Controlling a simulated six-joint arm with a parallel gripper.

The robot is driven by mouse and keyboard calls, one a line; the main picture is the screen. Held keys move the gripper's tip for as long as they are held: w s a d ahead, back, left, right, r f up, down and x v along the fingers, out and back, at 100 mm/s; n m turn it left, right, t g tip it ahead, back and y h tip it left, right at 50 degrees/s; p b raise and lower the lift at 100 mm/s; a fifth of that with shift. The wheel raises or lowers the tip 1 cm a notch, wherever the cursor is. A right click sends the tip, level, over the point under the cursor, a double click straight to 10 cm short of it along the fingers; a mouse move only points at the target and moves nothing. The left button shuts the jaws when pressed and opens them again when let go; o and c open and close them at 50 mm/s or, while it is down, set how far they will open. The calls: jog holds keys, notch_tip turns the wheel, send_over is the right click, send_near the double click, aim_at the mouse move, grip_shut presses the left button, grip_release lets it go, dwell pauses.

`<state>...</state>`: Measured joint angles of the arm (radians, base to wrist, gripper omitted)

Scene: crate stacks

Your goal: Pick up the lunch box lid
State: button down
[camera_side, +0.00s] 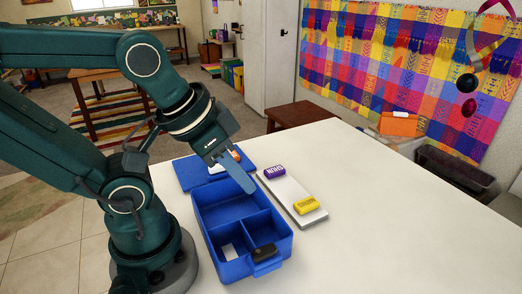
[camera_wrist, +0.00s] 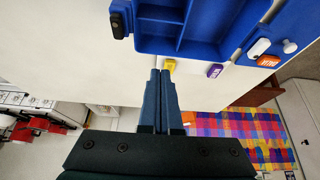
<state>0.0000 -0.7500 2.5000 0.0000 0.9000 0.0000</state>
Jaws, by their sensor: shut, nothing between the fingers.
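The blue lunch box lid (camera_side: 187,174) lies flat on the white table behind the box in the side view, partly hidden by my gripper. A white piece and an orange piece (camera_side: 236,155) show at its right part. The open blue lunch box (camera_side: 205,232) stands in front of it, with its compartments facing up; it also shows at the top of the wrist view (camera_wrist: 160,45). My gripper (camera_side: 249,187) is shut and empty, above the box's far right part in the side view. In the wrist view its fingers (camera_wrist: 160,72) are together, pointing toward the box.
A pale slab (camera_side: 290,191) right of the box carries a purple block (camera_side: 274,172) and a yellow block (camera_side: 306,205). A black piece (camera_side: 263,250) sits at the box's front end. The table's right side (camera_side: 400,220) is clear.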

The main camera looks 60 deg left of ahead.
jog(key=c, duration=1.5)
grip_release()
jog(key=shift+c, duration=0.2)
jog(key=o, duration=1)
